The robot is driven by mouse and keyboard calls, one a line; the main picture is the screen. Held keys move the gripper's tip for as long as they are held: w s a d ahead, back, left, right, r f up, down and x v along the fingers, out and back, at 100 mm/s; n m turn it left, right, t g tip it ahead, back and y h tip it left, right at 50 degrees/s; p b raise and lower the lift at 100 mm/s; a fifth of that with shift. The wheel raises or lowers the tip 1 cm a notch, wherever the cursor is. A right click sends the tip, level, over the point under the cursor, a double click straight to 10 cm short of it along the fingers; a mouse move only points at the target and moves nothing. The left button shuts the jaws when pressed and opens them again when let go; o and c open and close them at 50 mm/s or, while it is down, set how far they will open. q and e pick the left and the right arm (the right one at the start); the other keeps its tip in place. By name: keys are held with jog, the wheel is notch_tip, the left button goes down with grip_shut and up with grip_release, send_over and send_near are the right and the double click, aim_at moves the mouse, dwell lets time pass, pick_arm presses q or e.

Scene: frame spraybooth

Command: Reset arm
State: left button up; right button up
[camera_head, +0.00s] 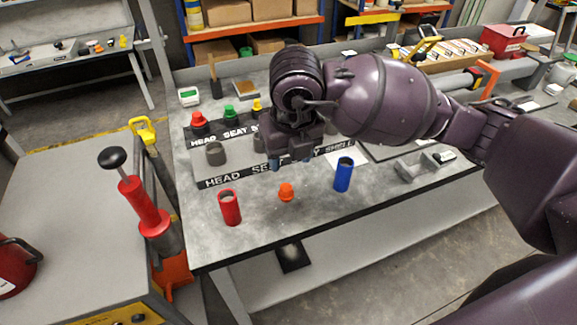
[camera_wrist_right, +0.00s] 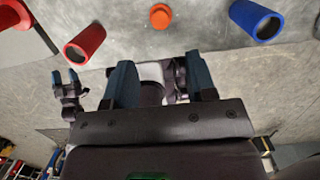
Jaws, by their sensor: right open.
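My right arm comes in from the right in the head view. Its purple-black gripper (camera_head: 293,163) is above the grey workbench (camera_head: 262,228), pointing down, open and empty. The right wrist view shows its two blue fingers (camera_wrist_right: 161,82) apart, with a pale and dark shape behind them that I cannot make out. A red tube (camera_head: 230,208), a small orange cap (camera_head: 286,192) and a blue tube (camera_head: 343,175) stand on the bench in front of the gripper, clear of it. My left gripper does not show in the head view.
The bench's front strip is mostly clear.

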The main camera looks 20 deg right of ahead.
jog(key=shift+s+r, duration=0.1)
jog(key=shift+r, duration=0.65)
